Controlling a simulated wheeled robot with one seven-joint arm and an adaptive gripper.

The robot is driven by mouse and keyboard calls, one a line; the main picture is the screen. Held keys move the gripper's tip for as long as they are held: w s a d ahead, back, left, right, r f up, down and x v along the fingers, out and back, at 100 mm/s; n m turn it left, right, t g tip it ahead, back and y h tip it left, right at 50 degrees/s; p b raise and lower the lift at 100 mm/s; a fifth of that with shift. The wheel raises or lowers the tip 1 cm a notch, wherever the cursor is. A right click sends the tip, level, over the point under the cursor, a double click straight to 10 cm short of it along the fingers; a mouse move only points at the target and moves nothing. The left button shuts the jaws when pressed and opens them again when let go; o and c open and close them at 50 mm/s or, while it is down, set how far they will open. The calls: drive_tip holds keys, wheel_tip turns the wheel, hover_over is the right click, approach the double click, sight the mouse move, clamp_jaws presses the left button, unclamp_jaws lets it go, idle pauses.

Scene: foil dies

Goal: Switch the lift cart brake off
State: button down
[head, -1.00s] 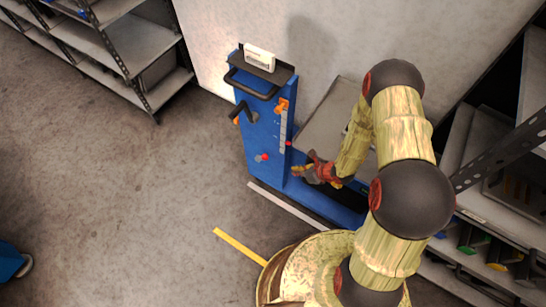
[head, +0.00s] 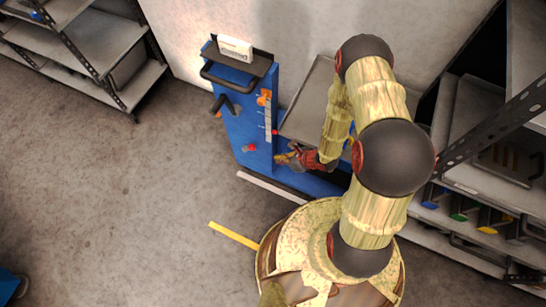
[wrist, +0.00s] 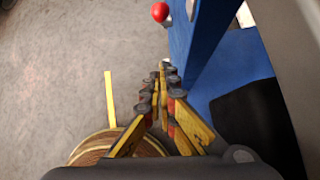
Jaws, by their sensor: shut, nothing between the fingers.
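The blue lift cart (head: 236,122) stands upright against the wall, with a black push handle and a grey platform (head: 308,100) to its right. A red knob (head: 250,148) sticks out low on the blue column; I cannot tell for sure that it is the brake. The red knob also shows in the wrist view (wrist: 160,12) at the top, beyond my fingertips. My gripper (head: 283,158) is just right of the knob, beside the column's lower right edge. In the wrist view my gripper (wrist: 160,80) has its fingers together and empty, apart from the knob.
An orange slider (head: 264,97) and a scale strip sit higher on the column. An orange-tipped black lever (head: 221,104) sticks out at its left. Shelving stands at the upper left (head: 85,45) and right (head: 470,205). A yellow floor strip (head: 234,235) lies on open floor.

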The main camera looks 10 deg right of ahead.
drive_tip(key=w+a+f+b, duration=0.3)
drive_tip(key=w+a+f, duration=0.2)
drive_tip(key=w+a, duration=0.1)
drive_tip(key=shift+w+a+b, duration=0.15)
drive_tip(key=shift+a+b, duration=0.15)
